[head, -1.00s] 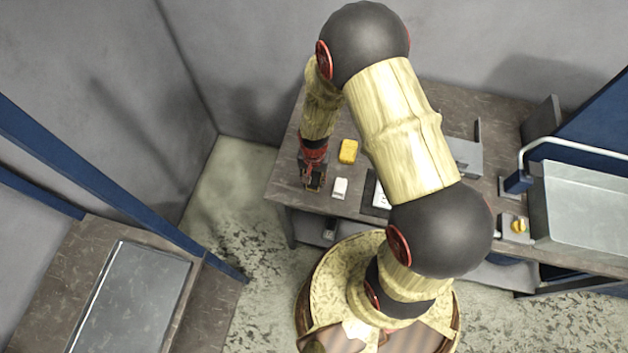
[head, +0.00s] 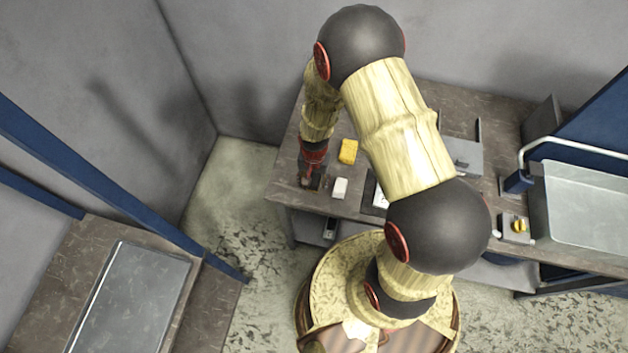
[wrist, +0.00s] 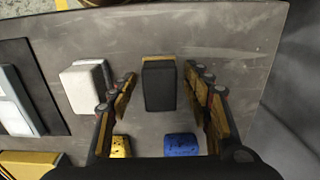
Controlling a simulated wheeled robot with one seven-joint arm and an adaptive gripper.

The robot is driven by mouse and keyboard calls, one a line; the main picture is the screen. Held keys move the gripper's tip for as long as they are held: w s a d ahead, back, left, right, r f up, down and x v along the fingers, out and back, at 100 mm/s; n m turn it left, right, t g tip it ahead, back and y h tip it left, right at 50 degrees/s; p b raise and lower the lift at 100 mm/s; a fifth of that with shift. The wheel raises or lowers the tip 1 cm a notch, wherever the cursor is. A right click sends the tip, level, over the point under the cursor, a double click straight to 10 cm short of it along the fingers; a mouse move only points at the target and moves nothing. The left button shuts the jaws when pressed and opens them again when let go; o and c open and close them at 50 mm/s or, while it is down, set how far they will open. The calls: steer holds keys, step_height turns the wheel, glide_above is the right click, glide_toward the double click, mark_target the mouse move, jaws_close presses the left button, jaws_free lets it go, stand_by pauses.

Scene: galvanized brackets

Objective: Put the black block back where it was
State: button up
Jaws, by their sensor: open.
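The black block (wrist: 159,85) stands on the grey-brown worktop in the wrist view, with a thin yellow strip along its far edge. My gripper (wrist: 160,92) is open, with one finger on each side of the block and gaps between fingers and block. I cannot tell how far above the worktop the fingertips are. In the head view my gripper (head: 309,178) is at the left end of the bench, left of the white block (head: 339,188). The black block cannot be made out clearly there.
The white block also shows in the wrist view (wrist: 88,88), close to the left finger. A yellow block (head: 348,151) lies behind it. A small yellow piece (wrist: 120,147) and a blue piece (wrist: 181,145) lie near my palm. The bench edge is close on the right.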

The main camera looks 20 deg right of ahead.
step_height(320, 180, up, 12)
step_height(320, 180, up, 9)
steer(key=n+t+p, duration=0.1)
glide_above(314, 179)
step_height(314, 179, up, 11)
steer(key=s+n+t, duration=0.2)
steer(key=s+r+n+t, duration=0.2)
steer(key=s+r+n, duration=0.2)
steer(key=s+r, duration=0.8)
step_height(314, 179, up, 3)
steer(key=shift+f+t, duration=0.2)
steer(key=shift+t, duration=0.1)
steer(key=shift+f, duration=0.1)
